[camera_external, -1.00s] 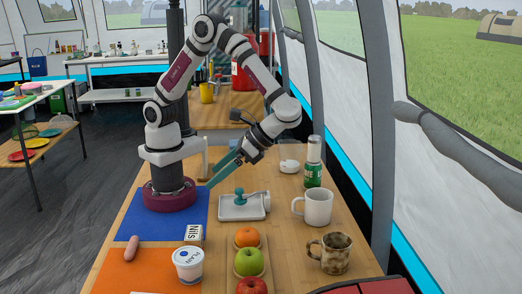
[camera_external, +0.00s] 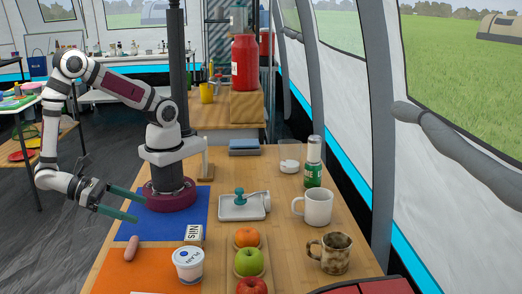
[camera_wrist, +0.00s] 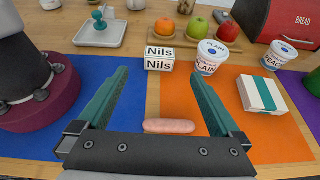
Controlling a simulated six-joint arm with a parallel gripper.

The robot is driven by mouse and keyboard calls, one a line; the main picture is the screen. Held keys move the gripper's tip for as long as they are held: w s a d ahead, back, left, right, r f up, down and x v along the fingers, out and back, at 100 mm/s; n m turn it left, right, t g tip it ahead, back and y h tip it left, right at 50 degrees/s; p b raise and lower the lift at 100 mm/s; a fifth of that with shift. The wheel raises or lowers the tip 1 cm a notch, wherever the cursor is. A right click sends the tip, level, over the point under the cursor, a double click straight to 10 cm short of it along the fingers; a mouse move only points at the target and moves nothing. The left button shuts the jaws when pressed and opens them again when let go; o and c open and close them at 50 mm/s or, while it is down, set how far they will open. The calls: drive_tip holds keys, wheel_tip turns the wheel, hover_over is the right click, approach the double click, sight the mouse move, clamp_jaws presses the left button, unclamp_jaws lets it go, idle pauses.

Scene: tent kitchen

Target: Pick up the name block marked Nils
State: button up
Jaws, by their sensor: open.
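The name block marked Nils (camera_external: 194,234) is a small white block with black lettering and tan sides. It stands at the right edge of the blue mat (camera_external: 150,229), beside the PLAIN tub. In the wrist view the Nils block (camera_wrist: 159,58) shows its name on top and front, ahead of the fingers and between their lines. My gripper (camera_external: 139,208) is at the left edge of the table over the blue mat. Its two green fingers are spread wide and empty, as the wrist view also shows (camera_wrist: 160,83).
The PLAIN tub (camera_wrist: 211,58) stands right of the block, with a PEACH tub (camera_wrist: 279,56) farther right. Fruit stands behind, including an orange (camera_wrist: 164,29). A white tray (camera_wrist: 101,33) is at the back left.

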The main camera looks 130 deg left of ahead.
sight(192, 232)
drive_tip(key=shift+w+a+f, duration=0.3)
drive_tip(key=shift+f, duration=0.35)
drive_tip(key=shift+w+a+f, duration=0.3)
drive_tip(key=shift+f, duration=0.3)
drive_tip(key=x, duration=1.4)
drive_tip(key=c, duration=1.1)
